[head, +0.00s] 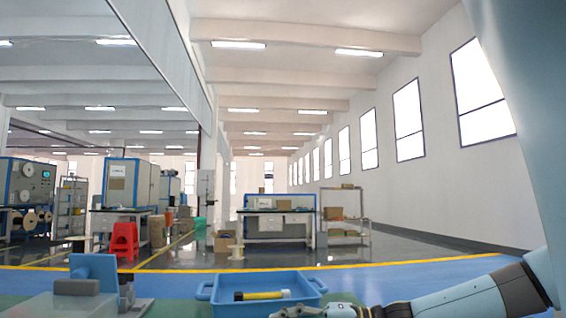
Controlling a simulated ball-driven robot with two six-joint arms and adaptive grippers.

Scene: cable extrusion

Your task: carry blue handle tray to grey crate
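The blue tray (225,308) with handles at its left and right ends sits at the bottom centre of the head view, its near part cut off by the frame edge. My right arm comes in from the right, and my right gripper (315,311) is low in front of the tray's right end. Its fingers are partly cut off, so I cannot tell whether they are open or touch the tray. My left gripper cannot be made out. I see no grey crate.
A grey fixture with an upright blue plate (97,267) stands to the left of the tray. Beyond lies a blue floor with a yellow line (400,264). Farther back are a workbench (278,222), a shelf rack (343,215) and red stools (125,240).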

